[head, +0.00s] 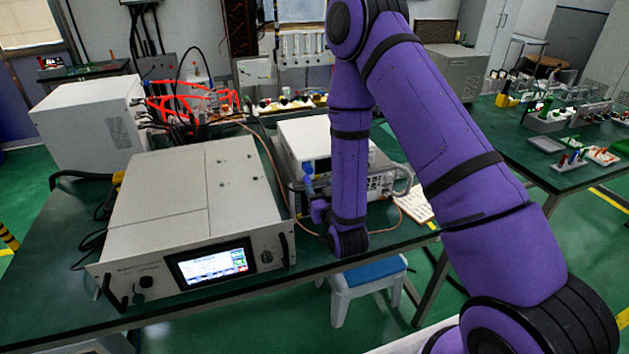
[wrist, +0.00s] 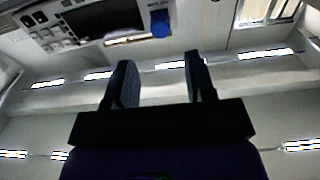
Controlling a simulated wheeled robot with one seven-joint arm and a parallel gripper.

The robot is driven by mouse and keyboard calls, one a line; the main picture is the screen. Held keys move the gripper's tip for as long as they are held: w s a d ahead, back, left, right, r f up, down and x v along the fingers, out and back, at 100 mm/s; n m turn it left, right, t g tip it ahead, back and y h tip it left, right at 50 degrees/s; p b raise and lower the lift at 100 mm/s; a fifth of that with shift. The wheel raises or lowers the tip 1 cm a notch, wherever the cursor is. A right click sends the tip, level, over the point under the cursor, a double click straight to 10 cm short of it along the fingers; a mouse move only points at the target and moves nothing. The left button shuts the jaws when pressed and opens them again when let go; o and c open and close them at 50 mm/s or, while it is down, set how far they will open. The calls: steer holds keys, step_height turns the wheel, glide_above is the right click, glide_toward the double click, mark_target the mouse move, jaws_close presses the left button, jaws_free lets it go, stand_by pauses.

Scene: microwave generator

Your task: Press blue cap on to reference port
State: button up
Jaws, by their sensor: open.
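The blue cap (wrist: 160,24) shows in the wrist view at the top, against the instrument's front panel, beyond the fingertips. A small blue part (head: 309,168) at the left of the panel in the head view looks like the same cap. My gripper (wrist: 160,61) is open, with two dark fingers apart and nothing between them. The cap lies ahead of the gap, not touching the fingers. I cannot pick out the reference port or tell whether the cap sits on it. In the head view my forearm hides part of the instrument's front, and the fingertips are unclear.
The light instrument (head: 300,140) with a keypad and front handle stands on the green bench (head: 55,235). A larger grey unit (head: 190,185) with a lit screen stands to its left. A copper-coloured cable (head: 272,158) runs between them. A blue-topped stool (head: 368,272) stands below the bench's front edge.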

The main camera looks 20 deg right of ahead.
steer(key=shift+s, duration=1.6)
steer(key=w+r+g, duration=0.3)
steer(key=w+r, duration=0.1)
steer(key=r, duration=0.7)
steer(key=s+d+r+g, duration=0.3)
steer(key=s+r+g, duration=0.15)
steer(key=r, duration=0.55)
steer(key=s+d+r+g, duration=0.1)
steer(key=s+r, duration=0.3)
steer(key=s, duration=0.5)
steer(key=s+d+r+g, duration=0.1)
steer(key=s+r+g, duration=0.1)
steer(key=s, duration=0.7)
steer(key=s+d+r+g, duration=0.2)
steer(key=s+r, duration=0.3)
steer(key=s, duration=0.4)
steer(key=shift+r, duration=0.3)
